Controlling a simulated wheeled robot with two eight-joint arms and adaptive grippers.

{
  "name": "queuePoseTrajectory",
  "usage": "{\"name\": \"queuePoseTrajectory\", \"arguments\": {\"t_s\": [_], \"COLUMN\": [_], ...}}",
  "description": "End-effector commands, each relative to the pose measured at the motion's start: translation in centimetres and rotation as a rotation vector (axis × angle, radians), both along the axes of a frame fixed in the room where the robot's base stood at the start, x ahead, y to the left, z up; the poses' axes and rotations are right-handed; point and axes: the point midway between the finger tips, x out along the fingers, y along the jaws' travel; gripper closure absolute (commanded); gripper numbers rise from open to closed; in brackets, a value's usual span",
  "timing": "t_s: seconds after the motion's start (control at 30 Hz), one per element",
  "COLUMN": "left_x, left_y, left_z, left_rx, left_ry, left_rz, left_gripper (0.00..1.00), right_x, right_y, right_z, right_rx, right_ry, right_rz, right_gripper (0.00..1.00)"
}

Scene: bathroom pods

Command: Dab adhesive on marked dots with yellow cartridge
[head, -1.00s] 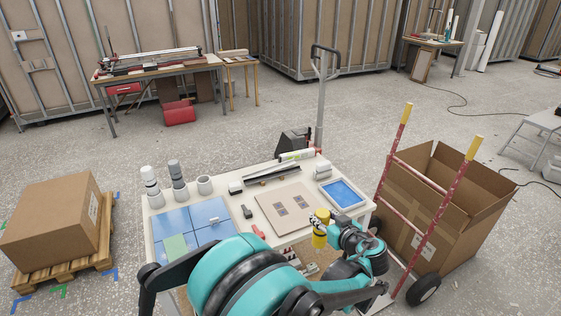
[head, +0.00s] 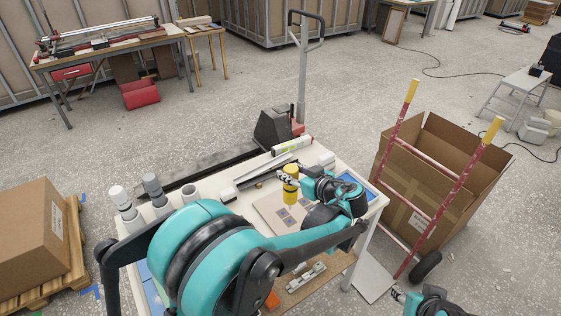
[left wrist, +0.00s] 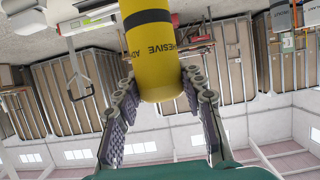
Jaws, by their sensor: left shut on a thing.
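My left gripper (head: 287,180) is shut on the yellow adhesive cartridge (head: 291,193), which hangs roughly upright over the beige board (head: 264,208). The board lies on the white worktable and bears small grey marked squares (head: 281,213); single dots are too small to make out. Whether the cartridge's lower end touches the board cannot be told. In the left wrist view the cartridge (left wrist: 148,45) sits between both fingers, with black bands and "ADHESIVE" lettering inverted. My right gripper (head: 400,295) shows partly at the bottom right; its jaw state is unclear.
The blue tray (head: 347,184) is partly behind my left arm. Metal rails (head: 265,168) lie along the table's back. Grey-white cylinders (head: 153,187) stand at the left. A red hand truck (head: 448,190) and open carton (head: 410,178) stand right of the table.

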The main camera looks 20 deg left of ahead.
Motion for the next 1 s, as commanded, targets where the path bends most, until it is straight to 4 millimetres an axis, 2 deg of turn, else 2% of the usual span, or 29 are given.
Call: {"name": "queuePoseTrajectory", "arguments": {"t_s": [0.27,0.63,1.0], "left_x": [0.0,0.0,0.0], "left_y": [0.0,0.0,0.0], "left_z": [-1.4,-5.2,-5.7], "left_rx": [0.001,0.001,0.001], "left_ry": [-0.001,-0.001,-0.001], "left_rz": [0.000,0.000,0.000], "left_gripper": [1.00,1.00,1.00], "right_x": [0.0,0.0,0.0], "right_y": [0.0,0.0,0.0], "right_z": [-1.2,-4.0,-4.3], "right_rx": [0.000,0.000,0.000], "right_ry": [0.000,0.000,0.000], "right_rz": [0.000,0.000,0.000], "right_gripper": [0.60,0.60,0.60]}}
